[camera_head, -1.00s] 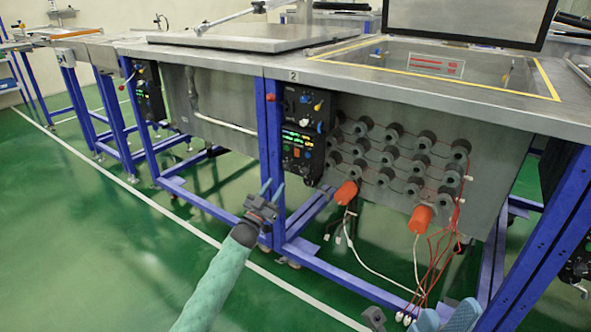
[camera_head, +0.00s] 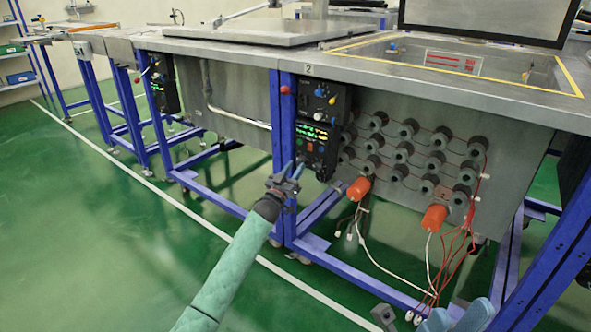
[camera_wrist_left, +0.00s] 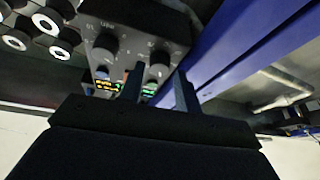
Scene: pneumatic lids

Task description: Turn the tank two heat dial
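Tank two's black control panel (camera_head: 318,128) hangs under the bench edge marked 2, with small knobs and green and orange lit displays. In the left wrist view, the panel (camera_wrist_left: 128,28) carries two dark round knobs, one at left (camera_wrist_left: 104,46) and one at right (camera_wrist_left: 158,66); I cannot read which is the heat dial. My left gripper (camera_head: 293,170) is just left of and below the panel's lower part. Its two fingers (camera_wrist_left: 158,88) are apart, pointing at the panel, with nothing between them. My right gripper (camera_head: 457,316) is partly cut off at the bottom edge.
Blue frame posts (camera_head: 284,150) stand beside the panel. Right of it, the tank side carries several round grey fittings (camera_head: 404,152), two orange plugs (camera_head: 358,188) and hanging red and white wires (camera_head: 455,250). The green floor (camera_head: 110,240) at left is open.

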